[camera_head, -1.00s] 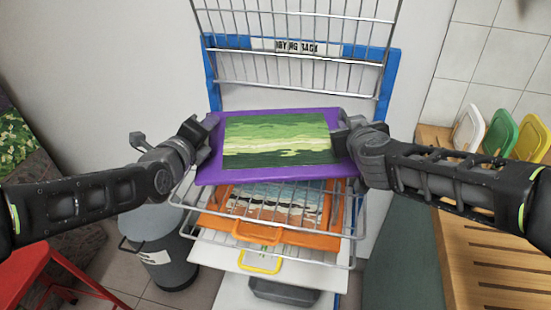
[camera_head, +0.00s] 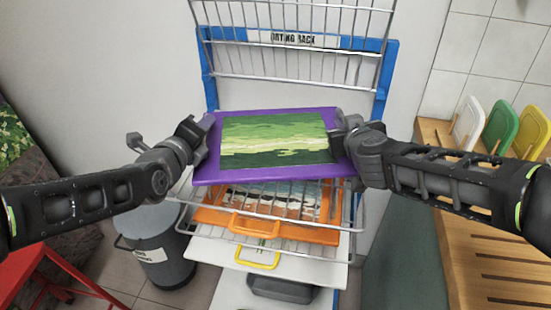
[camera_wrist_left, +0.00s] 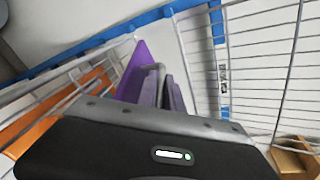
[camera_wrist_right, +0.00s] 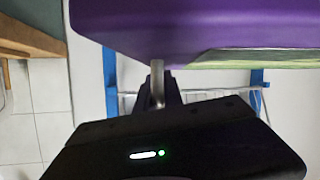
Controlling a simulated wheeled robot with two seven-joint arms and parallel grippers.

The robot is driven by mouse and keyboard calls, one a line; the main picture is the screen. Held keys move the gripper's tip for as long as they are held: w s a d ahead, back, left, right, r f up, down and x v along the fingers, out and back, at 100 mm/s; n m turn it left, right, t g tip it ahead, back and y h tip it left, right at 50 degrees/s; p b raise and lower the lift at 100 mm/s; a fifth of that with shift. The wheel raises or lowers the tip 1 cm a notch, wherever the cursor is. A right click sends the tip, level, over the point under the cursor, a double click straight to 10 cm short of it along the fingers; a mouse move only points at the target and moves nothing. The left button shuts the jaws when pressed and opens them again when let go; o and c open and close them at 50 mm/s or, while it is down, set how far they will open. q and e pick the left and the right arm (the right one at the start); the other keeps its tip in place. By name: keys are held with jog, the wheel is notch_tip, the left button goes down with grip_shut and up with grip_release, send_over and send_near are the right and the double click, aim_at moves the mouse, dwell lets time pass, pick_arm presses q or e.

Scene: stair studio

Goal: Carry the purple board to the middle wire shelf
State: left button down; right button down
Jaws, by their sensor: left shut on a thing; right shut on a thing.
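The purple board (camera_head: 270,176) carries a green striped picture and is held between my two grippers in the head view. My left gripper (camera_head: 205,130) is shut on its left edge, and my right gripper (camera_head: 343,135) is shut on its right edge. The purple board also shows in the left wrist view (camera_wrist_left: 138,72) and in the right wrist view (camera_wrist_right: 190,25). The middle wire shelf (camera_head: 350,215) of the drying rack shows below and in front of the board, over an orange board (camera_head: 325,236). The board hides much of that shelf; I cannot tell whether they touch.
The raised wire shelf (camera_head: 290,45) stands behind the board on the blue rack frame (camera_head: 390,70). A white board with a yellow handle (camera_head: 257,258) lies lower. A grey bin (camera_head: 160,245) stands left. A slatted wooden bench (camera_head: 495,240) and several coloured boards (camera_head: 500,130) are at right.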

aim_at(207, 140)
pick_arm(q)
jog(key=shift+a+f, duration=0.1)
pick_arm(e)
jog(key=shift+f, duration=0.1)
